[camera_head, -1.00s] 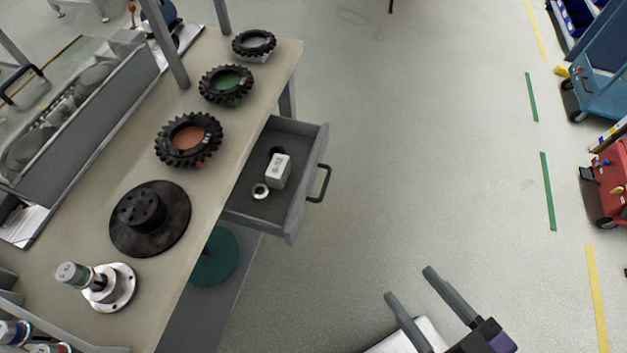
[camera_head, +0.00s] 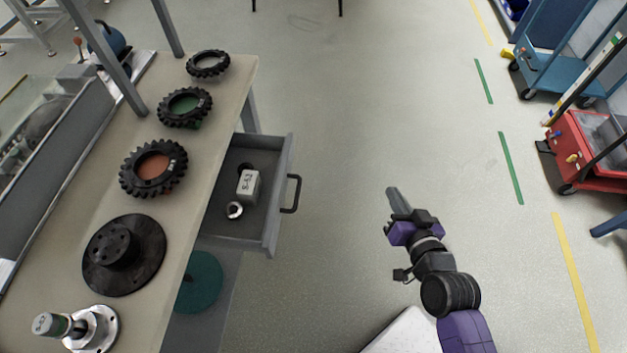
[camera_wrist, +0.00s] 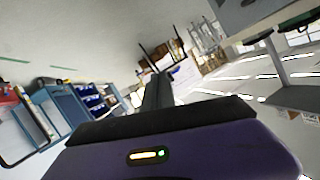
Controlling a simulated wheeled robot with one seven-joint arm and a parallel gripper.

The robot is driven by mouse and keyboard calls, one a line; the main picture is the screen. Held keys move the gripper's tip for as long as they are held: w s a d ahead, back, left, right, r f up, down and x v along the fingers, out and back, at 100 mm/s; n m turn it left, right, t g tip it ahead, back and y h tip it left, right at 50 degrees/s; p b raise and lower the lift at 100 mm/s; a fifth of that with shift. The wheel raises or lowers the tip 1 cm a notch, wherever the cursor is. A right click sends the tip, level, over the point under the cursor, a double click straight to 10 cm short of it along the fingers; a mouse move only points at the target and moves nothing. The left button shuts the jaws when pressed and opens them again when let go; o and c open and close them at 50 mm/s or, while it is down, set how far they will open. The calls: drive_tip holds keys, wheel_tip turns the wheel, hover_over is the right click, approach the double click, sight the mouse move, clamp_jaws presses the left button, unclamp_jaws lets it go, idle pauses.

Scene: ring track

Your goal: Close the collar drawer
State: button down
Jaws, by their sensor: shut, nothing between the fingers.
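The collar drawer (camera_head: 262,243) is grey and stands pulled out of the right side of the workbench. Its dark bar handle (camera_head: 292,194) faces right. Inside lie a small white labelled block (camera_head: 248,186), a metal ring (camera_head: 234,210) and a dark round piece partly hidden behind the block. My gripper (camera_head: 393,192) is shut and empty, in the open space to the right of the handle and clear of it. In the wrist view my shut fingers (camera_wrist: 158,92) point away from the camera with nothing held.
The bench top (camera_head: 205,130) carries several black toothed rings, a black flanged disc (camera_head: 124,254) and a metal flange with a shaft (camera_head: 92,328). A green disc (camera_head: 200,282) sits below the drawer. Blue (camera_head: 560,65) and red (camera_head: 590,150) carts stand at right. Floor between is clear.

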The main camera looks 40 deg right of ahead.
sight(249, 175)
drive_tip(key=w+d+f+m+y, duration=0.4)
drive_tip(key=w+d+f+y, duration=0.3)
drive_tip(key=w+d, duration=0.3)
drive_tip(key=s+a+r+n+g+y, duration=0.1)
drive_tip(key=a+r+n+y, duration=0.15)
drive_tip(key=a+y, duration=0.3)
drive_tip(key=s+a+r+n+y, duration=0.2)
drive_tip(key=a+r+y, duration=0.1)
drive_tip(key=a+y, duration=0.25)
drive_tip(key=f+p+x, duration=0.1)
drive_tip(key=p+x, duration=0.1)
drive_tip(key=x, duration=1.2)
drive_tip(key=shift+s, duration=0.1)
drive_tip(key=b+x, duration=0.1)
drive_tip(key=x, duration=0.4)
drive_tip(key=r+b+x, duration=0.1)
drive_tip(key=b+x, duration=0.1)
drive_tip(key=x, duration=0.3)
drive_tip(key=r+b+x, duration=0.1)
drive_tip(key=b+x, duration=0.1)
drive_tip(key=x, duration=0.3)
drive_tip(key=shift+w+a, duration=0.25)
drive_tip(key=shift+w, duration=0.05)
drive_tip(key=shift+w+a, duration=0.2)
drive_tip(key=shift+w+a+r, duration=0.15)
